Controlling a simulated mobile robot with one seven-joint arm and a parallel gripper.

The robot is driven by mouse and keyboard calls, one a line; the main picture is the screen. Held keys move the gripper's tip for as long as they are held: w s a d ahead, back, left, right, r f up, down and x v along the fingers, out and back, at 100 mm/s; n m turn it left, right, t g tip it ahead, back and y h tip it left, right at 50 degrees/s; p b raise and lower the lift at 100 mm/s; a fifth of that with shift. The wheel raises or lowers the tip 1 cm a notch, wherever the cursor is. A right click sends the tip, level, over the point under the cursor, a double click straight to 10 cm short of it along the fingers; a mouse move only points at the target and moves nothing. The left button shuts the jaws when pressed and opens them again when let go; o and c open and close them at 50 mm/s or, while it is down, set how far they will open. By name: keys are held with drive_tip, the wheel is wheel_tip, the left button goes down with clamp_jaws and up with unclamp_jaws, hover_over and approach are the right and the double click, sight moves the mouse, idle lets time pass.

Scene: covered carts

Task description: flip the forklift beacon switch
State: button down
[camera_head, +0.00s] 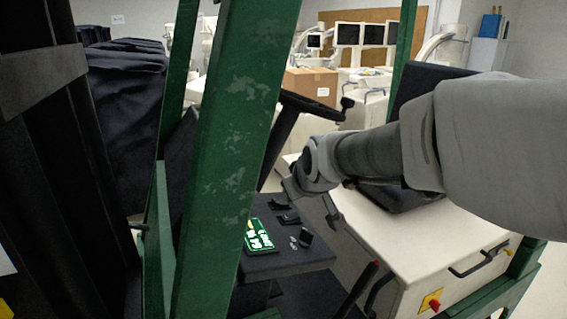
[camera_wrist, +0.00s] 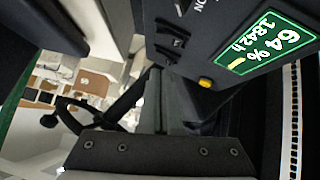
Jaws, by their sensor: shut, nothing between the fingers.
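The forklift's dark dash panel (camera_head: 290,262) holds several black switches (camera_head: 288,217) beside a lit green display (camera_head: 258,236). In the wrist view, black rocker switches (camera_wrist: 172,32) lie at the top, near white lettering whose visible part reads "ON". I cannot tell each rocker's position. My gripper (camera_head: 289,190) is above the far end of the panel; it hides part of what is behind it. In the wrist view, its dark fingers (camera_wrist: 172,100) are together and empty, below the switches in the picture. I cannot tell whether they touch the panel.
A green forklift post (camera_head: 230,140) crosses the head view left of the panel. The steering wheel (camera_head: 300,102) and its column stand behind. A black seat (camera_head: 400,195) rests on a white housing (camera_head: 400,240) to the right. A yellow button (camera_wrist: 206,83) sits beside the display.

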sight(293, 213)
drive_tip(key=shift+w+d+f, duration=0.1)
drive_tip(key=shift+w+f, duration=0.05)
drive_tip(key=shift+f, duration=0.6)
drive_tip(key=shift+w+d+f, duration=0.1)
drive_tip(key=shift+w+f, duration=0.05)
drive_tip(key=shift+f, duration=0.65)
drive_tip(key=shift+w+d+f, duration=0.1)
drive_tip(key=shift+w+f, duration=0.05)
drive_tip(key=shift+f, duration=0.6)
drive_tip(key=shift+f+b, duration=0.1)
drive_tip(key=shift+b, duration=0.4)
